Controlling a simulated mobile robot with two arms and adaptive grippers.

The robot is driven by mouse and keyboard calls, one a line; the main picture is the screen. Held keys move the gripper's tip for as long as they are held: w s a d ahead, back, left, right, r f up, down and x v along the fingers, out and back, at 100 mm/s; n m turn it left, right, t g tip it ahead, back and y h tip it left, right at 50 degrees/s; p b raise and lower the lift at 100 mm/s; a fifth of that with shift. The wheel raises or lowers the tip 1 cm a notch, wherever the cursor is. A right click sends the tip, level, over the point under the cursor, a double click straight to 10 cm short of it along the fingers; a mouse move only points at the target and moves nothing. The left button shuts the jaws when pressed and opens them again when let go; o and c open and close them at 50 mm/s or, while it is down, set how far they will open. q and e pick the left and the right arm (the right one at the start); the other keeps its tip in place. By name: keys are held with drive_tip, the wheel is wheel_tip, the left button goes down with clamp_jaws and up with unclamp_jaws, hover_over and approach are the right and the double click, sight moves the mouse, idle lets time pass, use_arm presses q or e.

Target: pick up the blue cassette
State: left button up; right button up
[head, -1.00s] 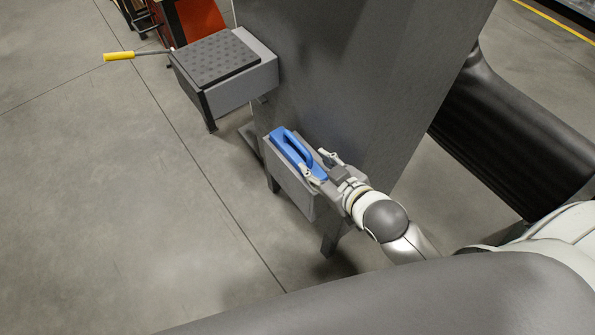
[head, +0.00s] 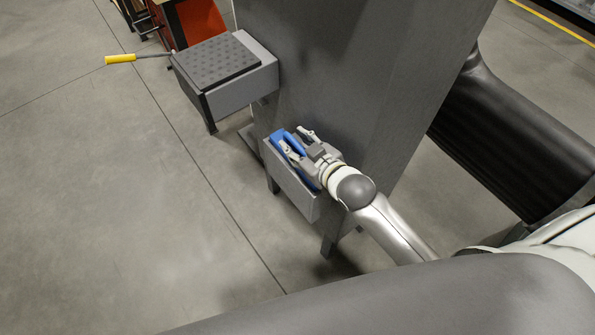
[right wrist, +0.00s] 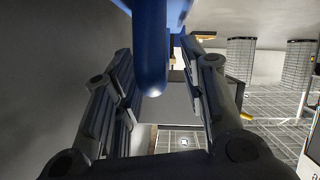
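The blue cassette (head: 277,137) sits in a small grey holder (head: 295,188) low on the side of the grey machine. My right gripper (head: 298,142) is over it and hides much of it in the head view. In the right wrist view the cassette's blue handle (right wrist: 151,55) hangs between the two fingers of the right gripper (right wrist: 156,50). The fingers are spread, with gaps visible beside the handle. My left gripper is not in view.
The tall grey machine body (head: 345,80) stands right beside the right gripper. A grey box with a black studded top (head: 215,60) juts out further back, with a yellow-handled lever (head: 120,59). The floor (head: 110,200) on the left is clear.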

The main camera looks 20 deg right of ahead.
drive_tip(key=shift+x, duration=1.05)
clamp_jaws()
drive_tip(key=shift+r, duration=0.1)
